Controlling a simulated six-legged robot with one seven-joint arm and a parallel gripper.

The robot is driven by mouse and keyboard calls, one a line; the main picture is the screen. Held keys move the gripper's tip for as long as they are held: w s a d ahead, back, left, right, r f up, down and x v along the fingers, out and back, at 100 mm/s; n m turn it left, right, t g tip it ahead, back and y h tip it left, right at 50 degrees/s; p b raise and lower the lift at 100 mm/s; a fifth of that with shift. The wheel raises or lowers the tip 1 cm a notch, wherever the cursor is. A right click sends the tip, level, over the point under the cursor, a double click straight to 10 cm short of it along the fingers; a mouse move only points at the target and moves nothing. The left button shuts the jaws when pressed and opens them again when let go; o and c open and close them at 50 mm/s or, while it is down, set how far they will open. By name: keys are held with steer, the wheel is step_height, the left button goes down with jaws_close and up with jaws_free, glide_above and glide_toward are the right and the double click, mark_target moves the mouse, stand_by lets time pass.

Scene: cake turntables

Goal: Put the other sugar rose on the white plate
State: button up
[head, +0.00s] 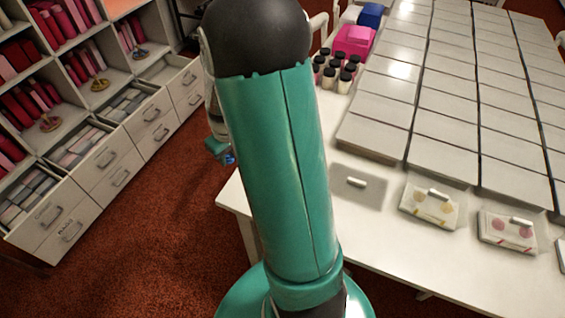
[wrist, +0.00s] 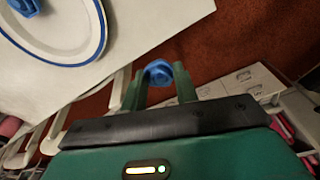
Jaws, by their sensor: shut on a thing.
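My gripper (wrist: 159,77) is shut on a blue sugar rose (wrist: 158,71), held between its two green fingers over the red carpet. In the head view my gripper (head: 219,150) is small and mostly hidden behind my arm, with a bit of the blue rose (head: 230,159) showing. The white plate (wrist: 78,46) with a blue rim lies on a white table at the top left of the wrist view, partly cut off. Another blue sugar rose (wrist: 25,6) rests on it. The held rose is apart from the plate. The plate is not visible in the head view.
A white table (head: 380,228) bears rows of grey boxes (head: 440,127), bottles (head: 335,75) and small decorated cards (head: 430,205). Drawers (head: 150,130), some open, line the left in the head view. Red carpet (head: 165,225) lies between. White chair-like bars (wrist: 75,110) show beside my gripper.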

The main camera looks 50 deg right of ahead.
steer(key=s+d+r, duration=0.3)
steer(key=s+d, duration=0.2)
steer(key=s, duration=0.5)
steer(key=s+d+r, duration=0.3)
steer(key=s+d, duration=0.2)
steer(key=s, duration=0.5)
steer(key=w+d+f, duration=0.2)
steer(key=w+f, duration=0.2)
steer(key=w, duration=0.4)
steer(key=shift+w+m, duration=0.3)
steer(key=shift+w, duration=0.05)
steer(key=w+f, duration=0.1)
steer(key=f, duration=0.1)
steer(key=w+d+f, duration=0.1)
steer(key=w+f, duration=0.1)
steer(key=shift+w+f, duration=0.25)
steer(key=shift+w+d+f, duration=0.1)
steer(key=shift+w+f, duration=0.25)
steer(key=shift+f, duration=0.05)
steer(key=shift+w+f, duration=0.1)
steer(key=shift+f, duration=1.5)
steer(key=shift+f, duration=0.15)
steer(key=o, duration=0.7)
steer(key=shift+c, duration=0.2)
